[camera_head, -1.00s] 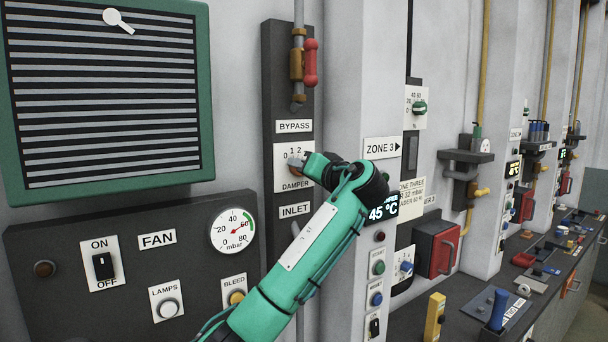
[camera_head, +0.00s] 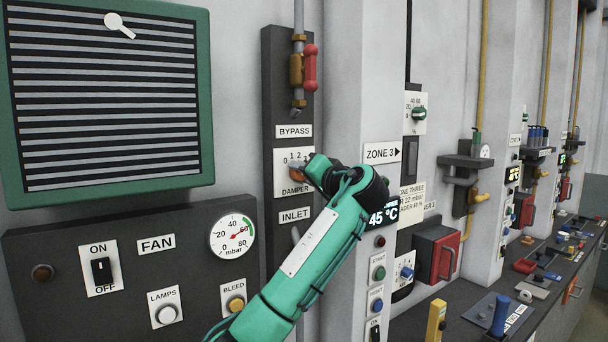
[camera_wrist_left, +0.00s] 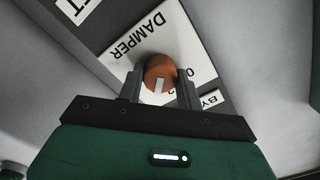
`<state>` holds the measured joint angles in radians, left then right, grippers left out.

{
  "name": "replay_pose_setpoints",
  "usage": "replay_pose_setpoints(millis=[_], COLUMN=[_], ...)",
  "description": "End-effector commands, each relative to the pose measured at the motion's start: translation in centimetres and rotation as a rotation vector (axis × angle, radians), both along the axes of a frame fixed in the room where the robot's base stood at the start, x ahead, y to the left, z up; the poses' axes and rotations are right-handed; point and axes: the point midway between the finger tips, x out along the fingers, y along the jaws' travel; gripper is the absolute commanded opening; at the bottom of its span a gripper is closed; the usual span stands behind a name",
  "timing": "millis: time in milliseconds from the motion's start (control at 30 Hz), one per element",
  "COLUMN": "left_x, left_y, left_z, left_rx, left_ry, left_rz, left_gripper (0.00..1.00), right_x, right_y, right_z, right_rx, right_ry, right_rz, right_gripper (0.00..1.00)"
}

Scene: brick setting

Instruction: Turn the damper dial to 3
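The damper dial (camera_head: 297,171) is an orange-brown round knob on a white plate (camera_head: 281,186) marked DAMPER, with the digits 0, 1 and 2 readable above it. My left gripper (camera_head: 304,168) is at the dial, reaching in from the right. In the left wrist view, the dial (camera_wrist_left: 160,70) sits between the two dark fingers of my left gripper (camera_wrist_left: 160,86), which lie close against its sides. A white pointer mark on the dial points toward the gripper's body. The digit it points to is hidden by the gripper. My right gripper is not in view.
The INLET label (camera_head: 294,215) is below the dial and the BYPASS label (camera_head: 294,131) above. A red-handled valve (camera_head: 310,68) is higher up. A fan panel (camera_head: 130,270) is at left, and the ZONE 3 pillar with a 45 °C display (camera_head: 384,216) is at right.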

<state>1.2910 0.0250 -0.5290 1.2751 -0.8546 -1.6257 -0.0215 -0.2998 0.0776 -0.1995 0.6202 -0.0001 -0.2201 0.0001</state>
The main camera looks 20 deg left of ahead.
Motion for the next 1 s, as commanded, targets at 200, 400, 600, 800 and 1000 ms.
replay_pose_setpoints(millis=[200, 400, 600, 800, 1000], left_x=[0.0, -0.1, -1.5, -4.3, -6.8], left_y=[0.0, -0.1, -2.0, -5.7, -8.9], left_z=[0.1, 0.0, -0.4, -0.5, -0.3], left_rx=[0.000, -0.001, -0.001, -0.001, -0.001], left_ry=[-0.002, -0.001, -0.003, -0.002, -0.003], left_rz=[0.000, 0.000, -0.003, -0.005, -0.003], left_gripper=[0.57, 0.57, 0.57, 0.57, 0.57], right_x=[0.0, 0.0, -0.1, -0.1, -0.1], right_y=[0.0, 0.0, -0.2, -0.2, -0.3], right_z=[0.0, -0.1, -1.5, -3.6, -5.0], right_rx=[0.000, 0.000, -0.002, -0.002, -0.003], right_ry=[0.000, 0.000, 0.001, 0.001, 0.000], right_rz=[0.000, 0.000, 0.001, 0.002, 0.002], right_gripper=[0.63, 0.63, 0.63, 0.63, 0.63])
